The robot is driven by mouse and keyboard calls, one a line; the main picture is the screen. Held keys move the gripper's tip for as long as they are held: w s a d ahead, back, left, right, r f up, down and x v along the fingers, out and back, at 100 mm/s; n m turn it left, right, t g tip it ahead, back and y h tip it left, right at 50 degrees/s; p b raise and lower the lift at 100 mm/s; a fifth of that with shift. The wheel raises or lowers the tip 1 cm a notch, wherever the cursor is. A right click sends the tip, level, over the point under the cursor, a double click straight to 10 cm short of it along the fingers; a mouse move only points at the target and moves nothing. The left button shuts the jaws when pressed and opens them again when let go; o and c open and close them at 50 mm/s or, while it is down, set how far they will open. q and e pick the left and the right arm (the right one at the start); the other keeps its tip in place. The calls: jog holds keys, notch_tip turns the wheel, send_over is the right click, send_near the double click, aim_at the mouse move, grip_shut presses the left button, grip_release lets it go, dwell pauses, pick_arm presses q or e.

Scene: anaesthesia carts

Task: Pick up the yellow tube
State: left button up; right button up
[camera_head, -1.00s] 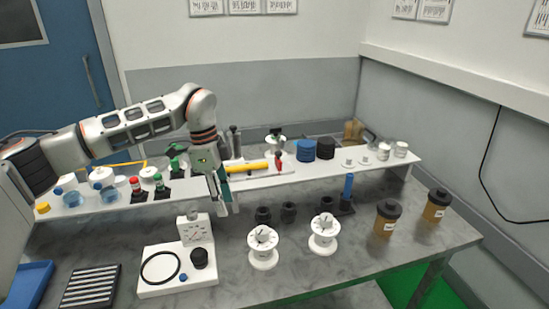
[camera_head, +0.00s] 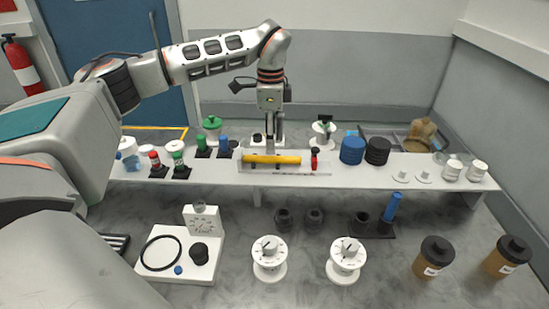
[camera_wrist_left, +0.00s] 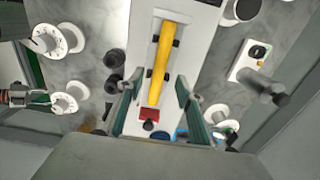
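The yellow tube (camera_head: 272,159) lies level across dark supports on a white holder (camera_head: 322,170), which stands on the raised white shelf. A red part (camera_head: 314,160) is near its right end. My left gripper (camera_head: 272,142) points down over the tube from above and behind. In the left wrist view the yellow tube (camera_wrist_left: 163,62) lies lengthwise between the two spread fingers (camera_wrist_left: 157,100), touching neither. The gripper is open and empty. What looks like my right gripper (camera_wrist_left: 30,97) shows at the left edge of the left wrist view, too small to read its fingers.
On the shelf (camera_head: 405,165), a blue jar (camera_head: 352,150) and a black jar (camera_head: 377,151) stand right of the holder, and small capped bottles (camera_head: 203,147) stand left. White dials (camera_head: 269,260) and brown jars (camera_head: 433,257) stand on the table in front.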

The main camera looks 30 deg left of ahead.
aim_at(272, 160)
pick_arm(q)
jog(key=shift+a+f+p, duration=0.1)
jog(key=shift+f+p, duration=0.45)
jog(key=shift+f, duration=2.25)
grip_shut()
